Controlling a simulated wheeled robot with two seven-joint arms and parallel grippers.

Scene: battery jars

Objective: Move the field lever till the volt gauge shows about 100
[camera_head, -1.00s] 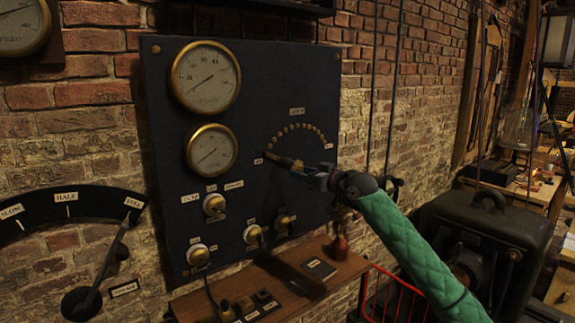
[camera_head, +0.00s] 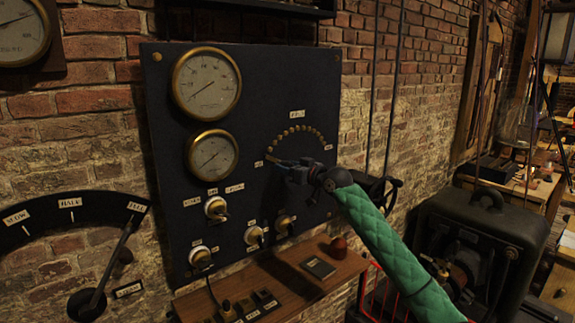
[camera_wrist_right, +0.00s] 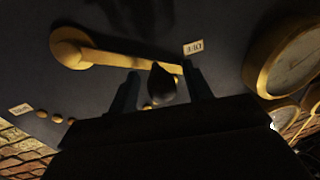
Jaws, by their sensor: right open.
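The dark panel (camera_head: 270,80) carries a large upper gauge (camera_head: 207,84) and a smaller lower gauge (camera_head: 211,154). Both needles point to the lower left; the lettering is too small to tell which one is volts. The brass field lever (camera_wrist_right: 115,48) runs from its round pivot to a dark knob (camera_wrist_right: 162,85) beside a small label. In the head view it lies mostly behind my gripper, at the left end of an arc of brass studs (camera_head: 297,129). My right gripper (camera_wrist_right: 161,84) is open, with one finger on each side of the knob. My left gripper is out of view.
Several knobs (camera_head: 216,208) sit low on the panel. A wooden shelf (camera_head: 265,290) below holds a red-brown object (camera_head: 338,246) and a small dark box. A big lever on a quadrant (camera_head: 105,265) stands at the left; a dark machine (camera_head: 480,235) stands at the right.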

